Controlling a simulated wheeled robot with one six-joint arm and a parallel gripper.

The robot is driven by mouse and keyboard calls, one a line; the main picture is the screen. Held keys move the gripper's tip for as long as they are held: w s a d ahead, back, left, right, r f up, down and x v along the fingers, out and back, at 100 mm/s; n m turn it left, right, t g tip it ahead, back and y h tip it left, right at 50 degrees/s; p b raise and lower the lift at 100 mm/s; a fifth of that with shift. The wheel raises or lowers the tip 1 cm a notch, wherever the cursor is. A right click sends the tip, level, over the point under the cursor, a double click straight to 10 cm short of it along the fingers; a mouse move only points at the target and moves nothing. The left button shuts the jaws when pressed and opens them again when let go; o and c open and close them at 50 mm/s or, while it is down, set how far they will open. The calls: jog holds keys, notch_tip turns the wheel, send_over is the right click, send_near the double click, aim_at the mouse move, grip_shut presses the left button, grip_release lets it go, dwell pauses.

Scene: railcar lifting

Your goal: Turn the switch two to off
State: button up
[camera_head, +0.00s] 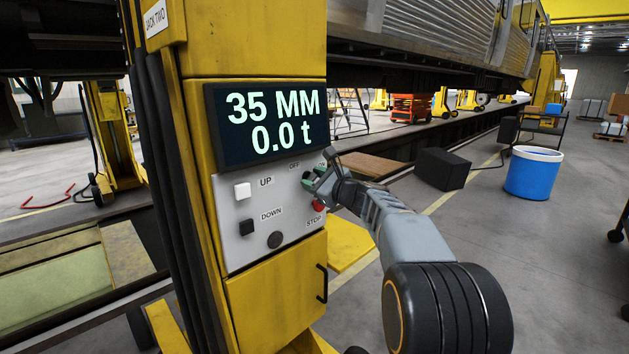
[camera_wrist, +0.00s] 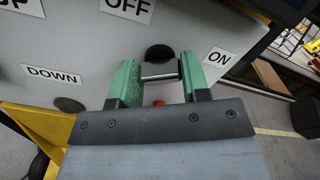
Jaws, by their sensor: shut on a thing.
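The switch (camera_wrist: 160,71) on the jack's control panel is a dark rotary knob with a small grey handle. In the wrist view it sits below the OFF label and left of the ON label. My gripper (camera_wrist: 157,78) has its two green fingers shut on the handle, one at each side. Which label the handle points to, I cannot tell. In the head view my gripper (camera_head: 317,179) covers the switch at the panel's upper right. The yellow column (camera_head: 252,50) carries a JACK TWO sign (camera_head: 155,17).
The display (camera_head: 268,122) reads 35 MM and 0.0 t. The panel has a white UP button (camera_head: 243,191), a black DOWN button (camera_head: 247,227) and a red STOP button (camera_head: 319,206) close under my gripper. A blue bin (camera_head: 534,174) and a black box (camera_head: 442,169) stand right.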

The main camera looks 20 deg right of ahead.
jog(key=shift+f+n+b, duration=0.15)
jog(key=shift+n+b, duration=0.15)
jog(key=shift+b, duration=0.2)
jog(key=shift+c, duration=0.3)
jog(key=shift+f+n+b, duration=0.1)
jog(key=shift+n+b, duration=0.5)
jog(key=shift+b, duration=0.35)
jog(key=n+b, duration=0.3)
jog(key=b, duration=0.1)
jog(key=n+b, duration=0.3)
jog(key=shift+n, duration=0.4)
jog(key=shift+n+b, duration=1.45)
jog(key=shift+n, duration=0.15)
jog(key=shift+r, duration=0.2)
jog(key=o, duration=0.9)
